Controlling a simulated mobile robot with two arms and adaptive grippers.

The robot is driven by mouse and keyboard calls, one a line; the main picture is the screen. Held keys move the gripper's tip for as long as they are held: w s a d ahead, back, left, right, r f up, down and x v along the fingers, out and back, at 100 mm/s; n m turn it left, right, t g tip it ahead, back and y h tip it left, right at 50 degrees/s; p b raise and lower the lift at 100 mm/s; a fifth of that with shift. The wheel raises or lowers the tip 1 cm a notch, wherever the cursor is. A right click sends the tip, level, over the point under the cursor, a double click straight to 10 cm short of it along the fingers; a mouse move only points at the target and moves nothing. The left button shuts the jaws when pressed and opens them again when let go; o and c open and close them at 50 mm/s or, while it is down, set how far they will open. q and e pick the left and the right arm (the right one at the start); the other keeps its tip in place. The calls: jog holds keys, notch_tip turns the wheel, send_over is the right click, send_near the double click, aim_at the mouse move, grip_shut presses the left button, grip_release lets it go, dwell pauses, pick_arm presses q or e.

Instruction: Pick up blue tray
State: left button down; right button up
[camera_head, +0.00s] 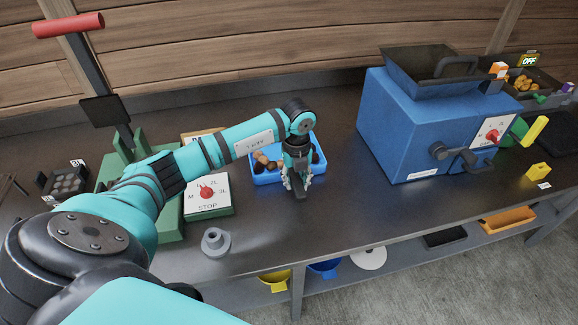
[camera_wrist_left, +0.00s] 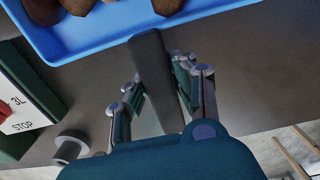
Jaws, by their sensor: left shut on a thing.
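The blue tray (camera_head: 268,179) sits on the dark workbench, with brown chestnuts (camera_head: 262,158) in it. It also shows at the top of the left wrist view (camera_wrist_left: 92,50), where only its near part is in frame. A dark handle (camera_wrist_left: 150,65) sticks out from its near side. My left gripper (camera_head: 297,186) is at the tray's near side, pointing down, with its fingers on both sides of the handle, shut on it. The gripper and wrist hide part of the tray in the head view. My right gripper is not in view.
A green machine with a STOP dial panel (camera_head: 207,194) stands left of the tray. A grey round knob-like piece (camera_head: 215,242) sits near the bench's front edge. A large blue machine (camera_head: 400,130) with a hopper stands right. Bench between tray and blue machine is clear.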

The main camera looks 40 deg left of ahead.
pick_arm(q)
jog(key=shift+r, duration=0.15)
notch_tip(320, 180, up, 10)
jog(key=shift+f+b, duration=0.1)
jog(key=shift+b, duration=0.7)
jog(key=c, duration=1.7)
grip_release()
grip_shut()
